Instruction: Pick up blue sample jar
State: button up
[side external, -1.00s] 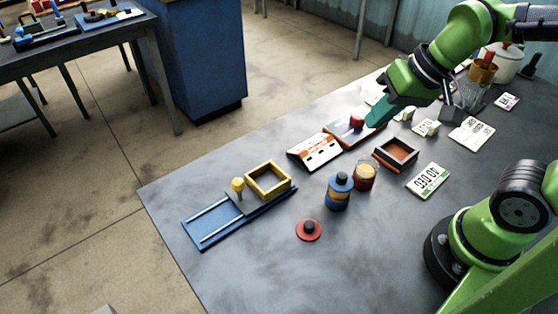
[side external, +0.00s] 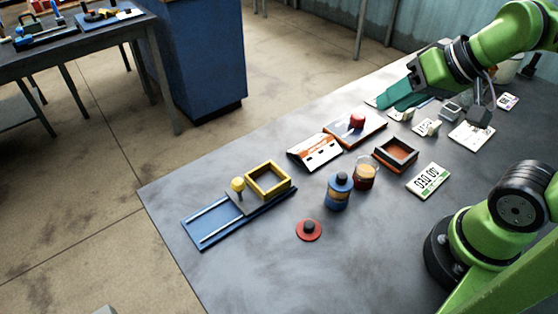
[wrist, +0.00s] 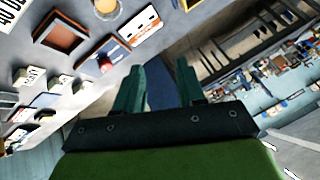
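The blue sample jar (side external: 338,196) stands upright on the grey table in the side view. It has a blue lid with a dark knob and a yellowish band around its middle. A glass jar with amber contents (side external: 365,176) stands just to its right and behind. My gripper (side external: 380,101) is well away from the blue jar, above the far edge of the table. In the wrist view its two teal fingers (wrist: 158,78) are spread apart with nothing between them. I cannot make out the blue jar in the wrist view.
A red lid (side external: 308,230) lies in front of the blue jar. A blue rail base (side external: 212,222) with a yellow frame (side external: 267,181) is left. An open square tray (side external: 396,154), a sign (side external: 315,151) and a number card (side external: 428,180) are nearby. The front table area is clear.

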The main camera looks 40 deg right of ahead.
jog(key=o, duration=0.8)
jog(key=n+g+h, duration=0.1)
jog(key=n+g, duration=0.1)
jog(key=g, duration=0.4)
send_over(340, 187)
jog(key=d, duration=0.1)
notch_tip(340, 187, down, 6)
jog(key=w+g+h, duration=0.1)
jog(key=f, duration=1.6)
jog(key=shift+d+f, duration=0.1)
jog(key=shift+d, duration=0.1)
